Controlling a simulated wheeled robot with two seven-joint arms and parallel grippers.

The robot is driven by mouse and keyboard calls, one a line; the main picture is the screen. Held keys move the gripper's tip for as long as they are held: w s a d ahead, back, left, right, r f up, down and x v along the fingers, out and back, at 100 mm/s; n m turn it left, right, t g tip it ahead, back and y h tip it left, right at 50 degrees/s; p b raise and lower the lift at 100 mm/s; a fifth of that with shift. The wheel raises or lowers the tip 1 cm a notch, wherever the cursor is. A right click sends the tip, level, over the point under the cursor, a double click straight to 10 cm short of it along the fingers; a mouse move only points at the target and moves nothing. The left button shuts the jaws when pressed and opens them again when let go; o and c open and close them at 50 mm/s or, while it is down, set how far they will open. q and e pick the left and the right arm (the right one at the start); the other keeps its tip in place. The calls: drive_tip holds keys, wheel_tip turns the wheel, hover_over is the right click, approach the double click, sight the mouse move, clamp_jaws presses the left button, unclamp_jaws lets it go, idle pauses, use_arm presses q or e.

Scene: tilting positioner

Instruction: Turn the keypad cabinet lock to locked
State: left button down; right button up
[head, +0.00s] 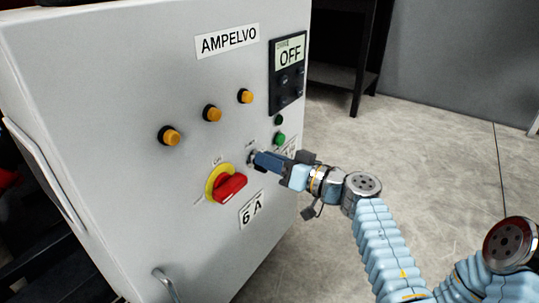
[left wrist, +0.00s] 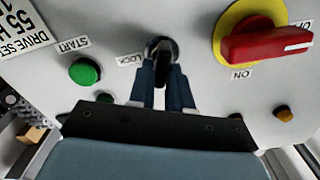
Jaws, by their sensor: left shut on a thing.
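The cabinet lock (head: 251,157) is a small round fitting on the face of the pale grey cabinet (head: 110,100), right of the red-and-yellow rotary switch. In the left wrist view the lock (left wrist: 160,46) is a dark ring beside a "LOCK" label. My left gripper (head: 262,160) is at the lock, its blue fingers pointing at the panel. In the left wrist view the gripper (left wrist: 162,72) is shut on a dark key or knob (left wrist: 161,76) standing out of the lock. The fingers hide much of it, so its turn angle cannot be read. My right gripper is not in view.
The red switch handle (head: 230,187) on its yellow plate is close by. Open floor (head: 420,150) lies to the right.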

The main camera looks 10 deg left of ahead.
use_arm(q)
drive_tip(key=m+p, duration=0.2)
drive_tip(key=m, duration=0.1)
drive_tip(key=m+p, duration=0.6)
drive_tip(key=m, duration=0.1)
drive_tip(key=shift+w+d+f, duration=0.1)
drive_tip(key=shift+w, duration=0.2)
drive_tip(key=m+p, duration=0.3)
drive_tip(key=shift+f, duration=0.4)
drive_tip(key=shift+m+p, duration=0.3)
drive_tip(key=c, duration=1.1)
unclamp_jaws()
drive_tip(key=shift+c, duration=0.2)
